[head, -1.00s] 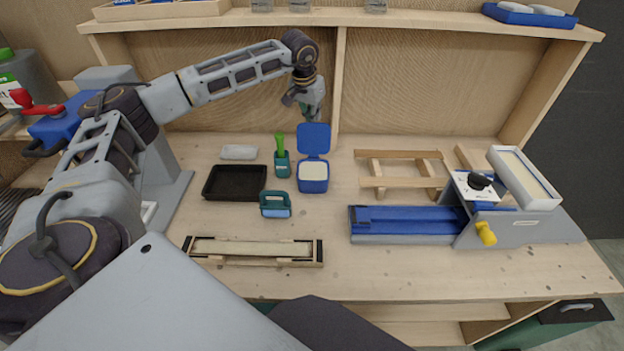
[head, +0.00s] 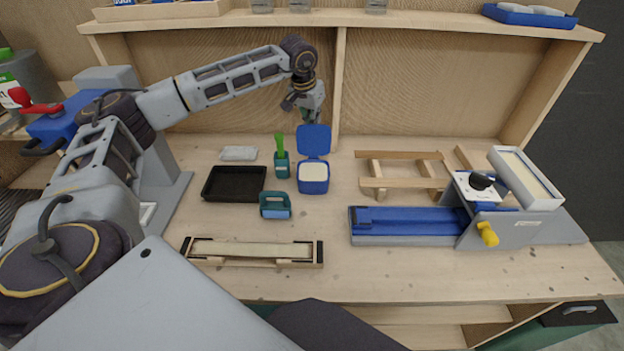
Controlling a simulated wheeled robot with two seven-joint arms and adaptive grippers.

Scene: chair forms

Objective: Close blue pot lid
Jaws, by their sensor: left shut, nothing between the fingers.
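The blue pot (head: 313,187) stands on the workbench near the middle, with pale contents showing inside. Its blue lid (head: 314,139) is open and stands up at the back of the pot. My left gripper (head: 311,117) is shut and empty. It points down just above and behind the raised lid, and its fingertips are partly hidden behind the lid's top edge. I cannot tell whether it touches the lid. My right gripper is not in view.
Left of the pot are a green holder (head: 281,165), a teal-handled block (head: 275,205), a black tray (head: 234,183) and a grey block (head: 239,153). A wooden frame (head: 402,183) and blue-grey jig (head: 405,220) are to the right. The back panel is close behind.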

